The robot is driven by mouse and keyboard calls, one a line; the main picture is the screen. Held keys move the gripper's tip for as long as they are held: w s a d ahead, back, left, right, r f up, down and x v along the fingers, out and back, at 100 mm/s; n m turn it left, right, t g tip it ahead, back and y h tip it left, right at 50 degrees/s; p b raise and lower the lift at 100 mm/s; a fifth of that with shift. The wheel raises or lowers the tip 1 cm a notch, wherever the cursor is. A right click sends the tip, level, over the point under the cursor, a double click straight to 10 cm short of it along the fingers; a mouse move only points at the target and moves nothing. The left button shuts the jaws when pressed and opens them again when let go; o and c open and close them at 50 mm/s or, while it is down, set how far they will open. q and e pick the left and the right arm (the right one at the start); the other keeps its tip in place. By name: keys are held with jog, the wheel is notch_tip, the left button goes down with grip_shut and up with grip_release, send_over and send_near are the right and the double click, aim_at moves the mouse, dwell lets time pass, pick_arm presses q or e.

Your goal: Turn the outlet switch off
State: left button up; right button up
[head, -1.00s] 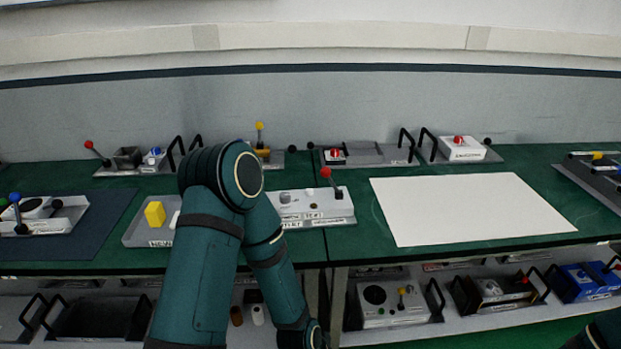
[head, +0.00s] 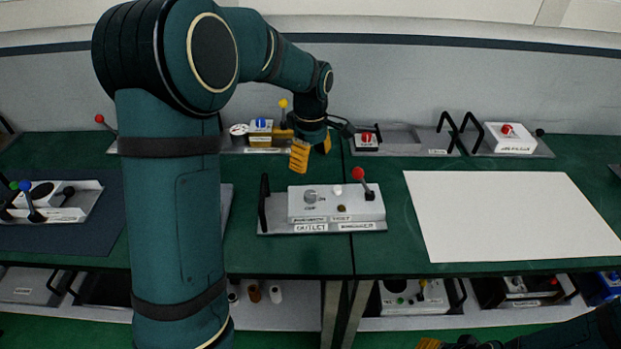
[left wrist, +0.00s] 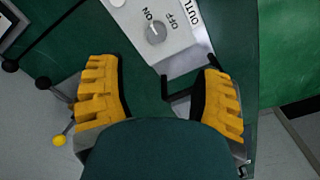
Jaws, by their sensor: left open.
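The outlet switch is a round grey knob (head: 310,196) on the left part of a white box (head: 335,212) labelled OUTLET. In the left wrist view the knob (left wrist: 155,32) shows at the top, with ON and OFF printed beside it. Which mark it points at is hard to tell. My left gripper (head: 312,150) is open and empty, behind and above the box. Its two yellow fingers (left wrist: 160,98) are spread wide and apart from the knob. Part of my right gripper (head: 440,344) shows at the bottom edge; its jaws are cut off.
A red-topped lever (head: 366,187) stands at the box's right and a black handle (head: 264,203) at its left. Devices with a yellow lever (head: 283,110) and a red button (head: 367,138) stand behind. A white sheet (head: 510,215) lies flat at right.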

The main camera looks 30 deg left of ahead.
aim_at(310, 194)
pick_arm(q)
jog(key=f, duration=0.4)
jog(key=f+b, duration=0.1)
jog(key=f, duration=0.4)
jog(key=f+b, duration=0.1)
jog(key=f, duration=0.3)
jog(key=shift+w+a+f, duration=0.2)
jog(key=shift+w+a, duration=0.05)
jog(key=shift+a, duration=0.05)
pick_arm(e)
jog(key=shift+s+x, duration=0.2)
jog(key=shift+x, duration=0.85)
jog(key=shift+f, duration=0.1)
pick_arm(q)
grip_shut()
pick_arm(e)
jog(key=shift+d, duration=0.1)
